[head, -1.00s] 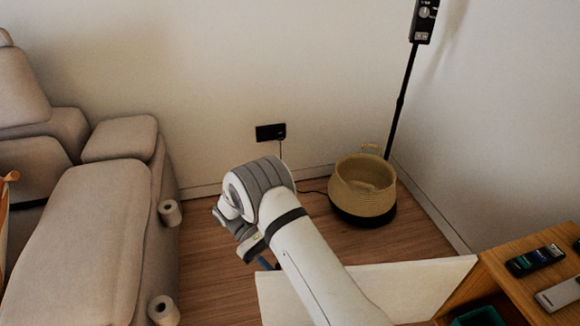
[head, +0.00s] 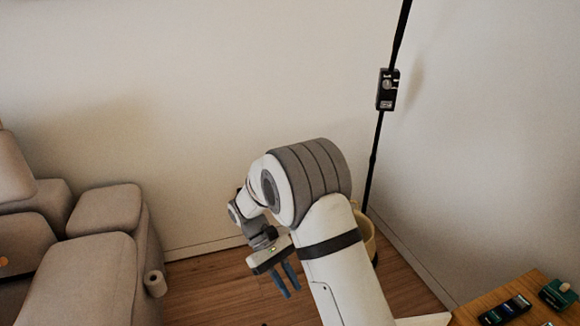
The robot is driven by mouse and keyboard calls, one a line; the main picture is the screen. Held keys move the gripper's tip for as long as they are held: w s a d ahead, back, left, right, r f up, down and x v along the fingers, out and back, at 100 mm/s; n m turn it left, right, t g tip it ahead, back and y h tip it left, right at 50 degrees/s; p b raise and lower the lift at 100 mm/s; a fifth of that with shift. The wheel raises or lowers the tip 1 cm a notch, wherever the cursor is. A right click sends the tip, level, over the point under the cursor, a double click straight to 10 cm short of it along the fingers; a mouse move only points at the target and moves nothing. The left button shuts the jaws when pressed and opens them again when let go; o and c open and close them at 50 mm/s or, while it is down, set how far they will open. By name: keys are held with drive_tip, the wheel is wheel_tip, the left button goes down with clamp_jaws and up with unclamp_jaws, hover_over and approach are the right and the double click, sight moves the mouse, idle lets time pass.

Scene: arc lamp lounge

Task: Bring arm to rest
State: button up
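My gripper (head: 290,290) hangs from the bent arm in the middle of the head view, pointing down over the wood floor. Its two blue-grey fingers stand apart with a narrow gap and nothing between them. My arm (head: 330,225) rises from the bottom edge, folds at a grey-banded elbow, and the wrist drops on its left side. The gripper touches nothing that I can see.
A grey sofa (head: 75,280) is at the left, with a paper roll (head: 155,283) at its side. A black lamp pole with a control box (head: 387,90) stands in the corner; the basket (head: 364,232) is mostly behind my arm. A wooden cabinet (head: 500,296) holds small devices at the lower right.

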drive_tip(key=s+d+r+m+t+y+p, duration=0.2)
drive_tip(key=s+d+r+t+p, duration=0.1)
drive_tip(key=r, duration=0.6)
drive_tip(key=s+d+r+m+t+y+p, duration=0.2)
drive_tip(key=s+d+r+p, duration=0.3)
drive_tip(key=r, duration=0.4)
drive_tip(key=s+d+r+m+t+y+p, duration=0.2)
drive_tip(key=s+d+r, duration=0.4)
drive_tip(key=r, duration=0.4)
drive_tip(key=d+m+t+p, duration=0.1)
drive_tip(key=t+p, duration=0.1)
drive_tip(key=shift+s+d+m+t+y, duration=0.2)
drive_tip(key=shift+d+m+t+y, duration=0.1)
drive_tip(key=shift+d+m+t, duration=0.1)
drive_tip(key=shift+d, duration=0.1)
